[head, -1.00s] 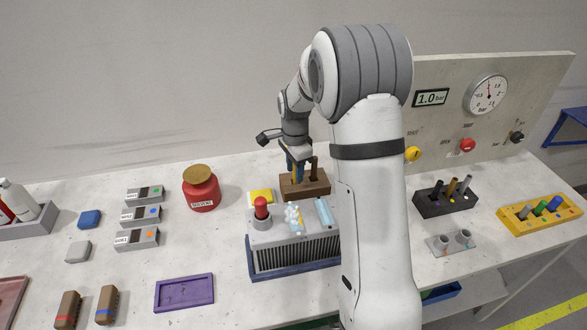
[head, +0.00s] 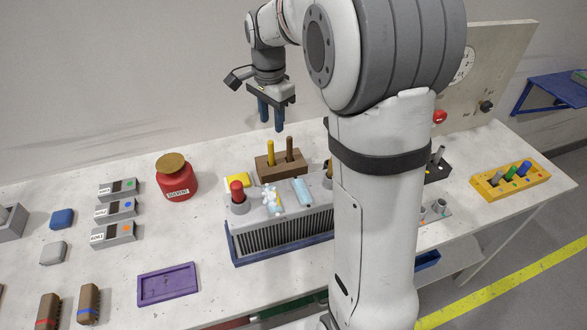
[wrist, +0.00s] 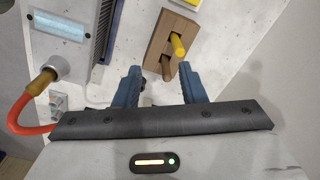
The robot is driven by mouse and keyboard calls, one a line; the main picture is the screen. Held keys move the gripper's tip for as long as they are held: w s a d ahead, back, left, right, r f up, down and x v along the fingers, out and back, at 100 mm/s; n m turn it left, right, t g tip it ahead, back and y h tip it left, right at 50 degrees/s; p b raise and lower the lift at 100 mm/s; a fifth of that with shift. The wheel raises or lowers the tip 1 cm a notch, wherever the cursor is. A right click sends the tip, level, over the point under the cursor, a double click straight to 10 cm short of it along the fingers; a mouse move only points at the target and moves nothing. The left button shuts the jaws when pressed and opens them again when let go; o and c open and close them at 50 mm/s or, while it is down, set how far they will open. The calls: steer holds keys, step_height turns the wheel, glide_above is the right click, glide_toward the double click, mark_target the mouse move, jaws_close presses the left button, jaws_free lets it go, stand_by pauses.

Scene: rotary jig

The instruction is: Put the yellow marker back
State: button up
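The yellow marker (head: 270,153) stands upright in a hole of the brown wooden block (head: 265,171), beside a brown peg (head: 289,149). In the wrist view the yellow marker (wrist: 178,45) and the brown peg (wrist: 167,71) rise from the block (wrist: 156,44). My gripper (head: 271,124) hangs above the block, fingers down and apart, with nothing between them. In the wrist view my gripper (wrist: 161,82) is open and empty, and the marker is clear of both fingers.
A grey finned unit (head: 285,228) with a red knob (head: 237,190) stands in front of the block. A red solvent jar (head: 176,180) is to the left. A yellow rack (head: 509,181) with several markers is at right. My arm hides part of the bench.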

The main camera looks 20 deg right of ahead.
steer(key=s+f+n+t, duration=0.1)
steer(key=s+n, duration=1.1)
steer(key=s, duration=1.2)
steer(key=shift+s+f+n+t, duration=0.15)
steer(key=shift+s+n+t, duration=0.15)
steer(key=shift+t, duration=0.5)
steer(key=shift+a, duration=0.1)
